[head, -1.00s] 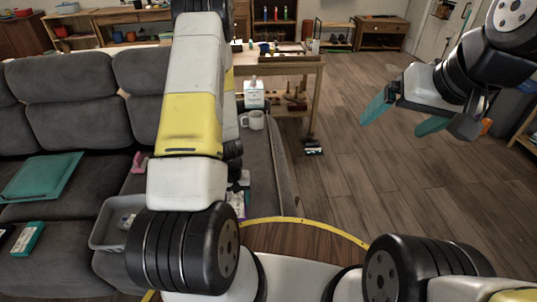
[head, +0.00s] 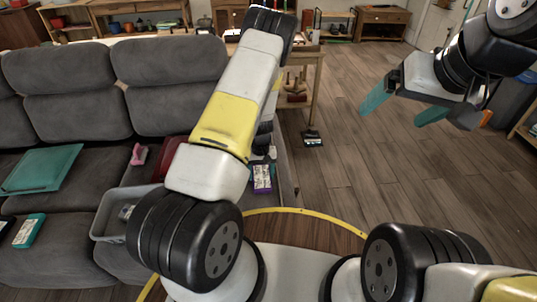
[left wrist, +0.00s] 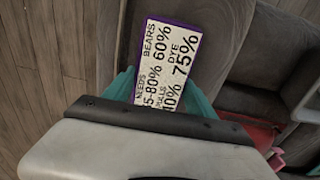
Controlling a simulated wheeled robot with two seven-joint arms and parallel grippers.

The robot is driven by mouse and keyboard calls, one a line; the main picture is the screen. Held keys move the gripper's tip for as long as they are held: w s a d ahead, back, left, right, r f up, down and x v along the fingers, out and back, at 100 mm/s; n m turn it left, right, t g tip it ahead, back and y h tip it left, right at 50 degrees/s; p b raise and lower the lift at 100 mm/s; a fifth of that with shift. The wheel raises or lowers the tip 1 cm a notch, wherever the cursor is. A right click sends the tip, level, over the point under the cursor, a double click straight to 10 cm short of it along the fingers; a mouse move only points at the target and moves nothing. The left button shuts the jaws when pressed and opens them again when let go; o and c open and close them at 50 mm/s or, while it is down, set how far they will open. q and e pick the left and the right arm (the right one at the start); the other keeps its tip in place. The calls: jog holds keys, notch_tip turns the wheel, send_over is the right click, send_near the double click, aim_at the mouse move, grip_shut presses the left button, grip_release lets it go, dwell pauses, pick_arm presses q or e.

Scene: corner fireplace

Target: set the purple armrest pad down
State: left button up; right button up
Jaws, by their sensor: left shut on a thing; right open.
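The purple armrest pad (left wrist: 168,58) shows in the left wrist view as a flat piece with a purple edge and a white face with large black print. My left gripper (left wrist: 165,92) is shut on it, with a teal finger at each side of its lower part. In the head view the pad (head: 262,178) hangs in front of the grey sofa's right end, and my left arm hides most of that gripper. I cannot tell whether the pad touches the sofa. My right gripper (head: 403,112) is open and empty above the wooden floor at the right.
A grey bin (head: 108,214), a dark red item (head: 171,155), a pink item (head: 139,154), a teal folder (head: 42,168) and a teal box (head: 28,230) are on the sofa (head: 70,255). A wooden table (head: 318,80) stands behind. The floor at right is mostly clear.

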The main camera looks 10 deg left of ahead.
pick_arm(q)
jog(key=shift+f, duration=0.3)
jog(key=o, duration=1.4)
jog(key=shift+f, duration=0.1)
